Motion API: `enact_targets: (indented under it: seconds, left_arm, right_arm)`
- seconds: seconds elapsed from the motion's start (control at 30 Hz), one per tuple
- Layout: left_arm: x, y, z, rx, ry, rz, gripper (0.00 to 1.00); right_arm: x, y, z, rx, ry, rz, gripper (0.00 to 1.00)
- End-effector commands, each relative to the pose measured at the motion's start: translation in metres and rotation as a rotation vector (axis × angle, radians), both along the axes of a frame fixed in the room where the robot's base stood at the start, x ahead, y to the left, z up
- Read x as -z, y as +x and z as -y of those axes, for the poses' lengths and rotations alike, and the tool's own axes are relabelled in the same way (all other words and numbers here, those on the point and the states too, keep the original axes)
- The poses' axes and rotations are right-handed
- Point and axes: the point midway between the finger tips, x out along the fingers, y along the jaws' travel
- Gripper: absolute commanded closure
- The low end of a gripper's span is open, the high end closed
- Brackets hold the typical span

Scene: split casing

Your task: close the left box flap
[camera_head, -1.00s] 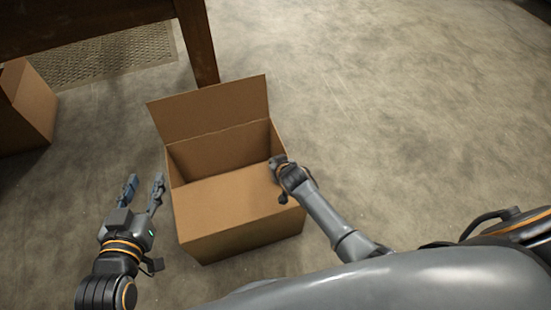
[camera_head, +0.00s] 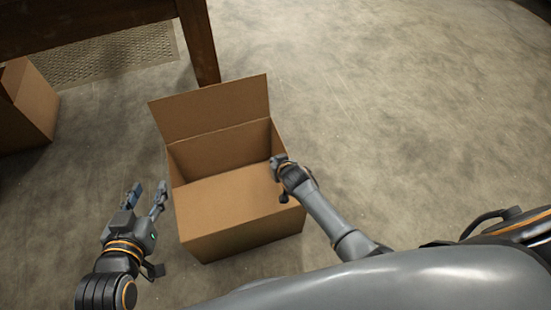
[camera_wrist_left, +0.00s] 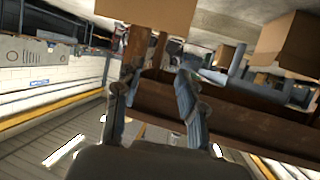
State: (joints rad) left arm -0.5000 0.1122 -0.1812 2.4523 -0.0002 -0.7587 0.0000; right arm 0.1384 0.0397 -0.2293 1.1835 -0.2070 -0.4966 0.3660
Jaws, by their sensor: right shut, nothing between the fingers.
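The open cardboard box (camera_head: 240,232) stands on the floor in the middle of the head view. One flap (camera_head: 215,108) stands up at its far edge. No separate flap shows standing at the box's left edge. A flat tan surface (camera_head: 228,200) shows inside the walls; I cannot tell whether it is the floor or a folded flap. My left gripper (camera_head: 148,194) is open and empty, just left of the box. Its spread fingers also show in the left wrist view (camera_wrist_left: 153,85). My right gripper (camera_head: 277,162) is shut at the box's right edge; I cannot tell whether it touches.
A dark wooden table (camera_head: 90,22) is at the top left, its leg (camera_head: 199,45) behind the box. Another cardboard box (camera_head: 32,108) stands at the far left. A grating (camera_head: 115,55) lies behind it. The floor on the right (camera_head: 420,130) is clear.

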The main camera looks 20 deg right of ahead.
Motion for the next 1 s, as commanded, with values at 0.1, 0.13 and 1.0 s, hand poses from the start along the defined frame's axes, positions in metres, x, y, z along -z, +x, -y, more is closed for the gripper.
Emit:
enact_targets:
  seconds: [0.1, 0.13, 1.0]
  left_arm:
    - [0.006, -0.005, -0.002, -0.002, 0.006, -0.036, 0.60]
    - [0.008, -0.006, -0.002, -0.003, 0.009, -0.046, 0.60]
    - [0.038, -0.031, -0.016, -0.021, 0.061, -0.252, 0.60]
  right_arm:
    - [-0.002, 0.000, 0.000, 0.000, 0.000, 0.001, 1.00]
    - [-0.002, 0.000, 0.000, 0.000, 0.000, 0.001, 1.00]
    - [-0.011, 0.001, 0.000, 0.000, 0.000, 0.001, 1.00]
